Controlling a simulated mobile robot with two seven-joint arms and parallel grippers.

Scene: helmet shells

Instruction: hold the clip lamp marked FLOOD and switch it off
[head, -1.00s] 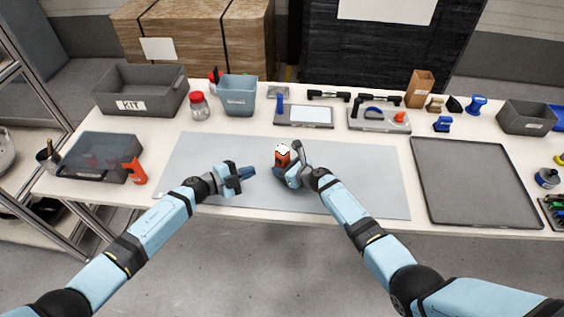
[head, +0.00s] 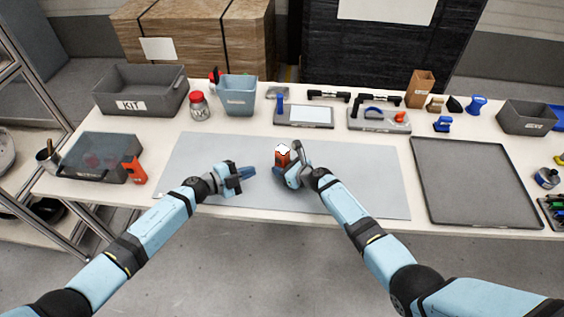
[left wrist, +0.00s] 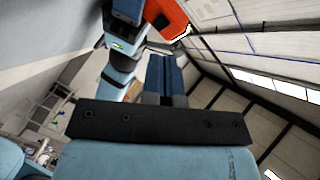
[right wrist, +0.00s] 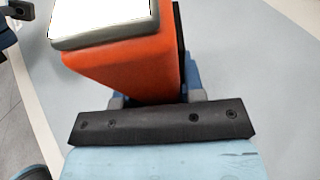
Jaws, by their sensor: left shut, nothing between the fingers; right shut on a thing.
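The clip lamp (head: 283,157) is an orange block with a bright white, lit face. My right gripper (head: 291,172) is shut on it above the grey mat. In the right wrist view the lamp's orange body (right wrist: 130,66) stands between the fingers, with the glowing white panel on top. No FLOOD marking is readable. In the left wrist view the orange lamp (left wrist: 167,17) shows at the top, beside my right arm. My left gripper (head: 246,172) is shut and empty, to the left of the lamp and apart from it. The lamp's switch is not distinguishable.
The grey mat (head: 200,150) is otherwise clear. Behind it stand a blue-grey bin (head: 238,97), a jar with a red lid (head: 199,108) and trays of tools. A KIT crate (head: 140,92) is at back left. A large dark tray (head: 475,185) lies at right.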

